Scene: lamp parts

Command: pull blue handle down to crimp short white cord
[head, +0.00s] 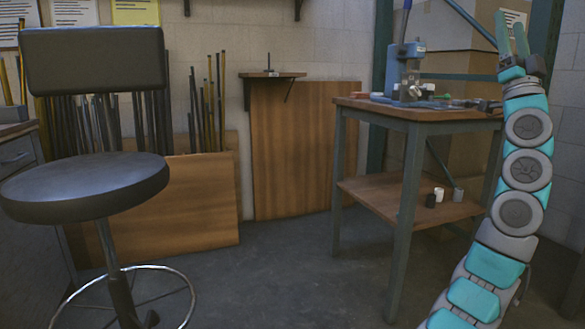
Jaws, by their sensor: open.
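A blue and grey crimping press (404,70) stands on a wooden-topped table (405,111) at the right of the head view. A thin blue handle (407,17) points nearly straight up from its top. Small parts lie around the base of the press, too small to tell apart, and I cannot make out the short white cord. My gripper (512,32) is at the upper right, fingers pointing up, open and empty. In the picture it is right of the press and apart from it.
A black stool (85,180) stands at the left. Plywood sheets (303,150) and upright rods (217,100) lean on the back wall. Small cups (439,194) stand on the table's lower shelf. The floor (280,270) between stool and table is clear.

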